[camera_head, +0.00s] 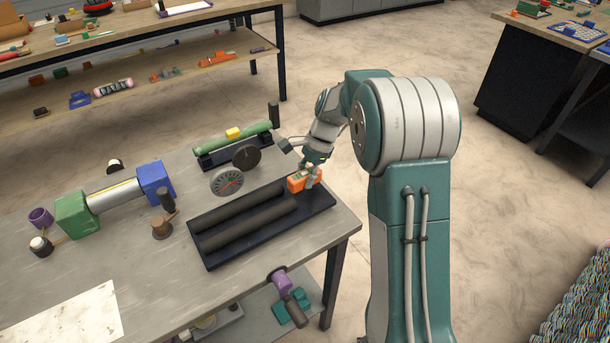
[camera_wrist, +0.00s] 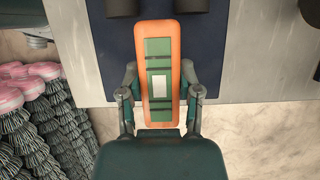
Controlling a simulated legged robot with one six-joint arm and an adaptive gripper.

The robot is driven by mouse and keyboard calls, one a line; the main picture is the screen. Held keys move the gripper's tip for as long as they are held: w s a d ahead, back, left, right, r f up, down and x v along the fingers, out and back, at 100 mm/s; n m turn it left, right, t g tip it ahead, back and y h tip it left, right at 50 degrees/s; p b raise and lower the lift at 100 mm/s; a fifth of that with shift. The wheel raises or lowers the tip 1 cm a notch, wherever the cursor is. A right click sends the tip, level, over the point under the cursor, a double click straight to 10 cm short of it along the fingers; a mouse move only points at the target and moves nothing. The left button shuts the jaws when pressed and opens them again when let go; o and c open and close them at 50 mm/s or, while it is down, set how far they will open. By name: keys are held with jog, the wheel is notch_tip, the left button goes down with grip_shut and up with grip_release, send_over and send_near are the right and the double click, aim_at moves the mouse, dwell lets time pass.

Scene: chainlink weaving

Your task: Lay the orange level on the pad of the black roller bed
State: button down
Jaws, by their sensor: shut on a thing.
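The orange level (camera_head: 303,181) has a green inset face; in the wrist view it (camera_wrist: 159,50) points away from my gripper, lengthwise. My gripper (camera_head: 311,171) is shut on it, with one finger on each long side in the wrist view (camera_wrist: 160,93). The level is over the right end of the black roller bed (camera_head: 213,260), beyond the ends of the two dark rollers. The bed's dark pad (camera_wrist: 108,58) shows under and around the level in the wrist view. I cannot tell whether the level touches the pad.
A dial gauge (camera_head: 227,181) and a black disc (camera_head: 246,157) stand just behind the bed. A green bar (camera_head: 222,142) with a yellow block is farther back. A blue-and-green-ended cylinder (camera_head: 112,195) and a brown-based tool (camera_head: 162,228) are on the left. The grey table's (camera_head: 150,285) front is partly clear.

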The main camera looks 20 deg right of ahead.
jog(key=shift+f, duration=0.25)
jog(key=shift+c, duration=1.5)
grip_release()
jog(key=shift+r, duration=0.1)
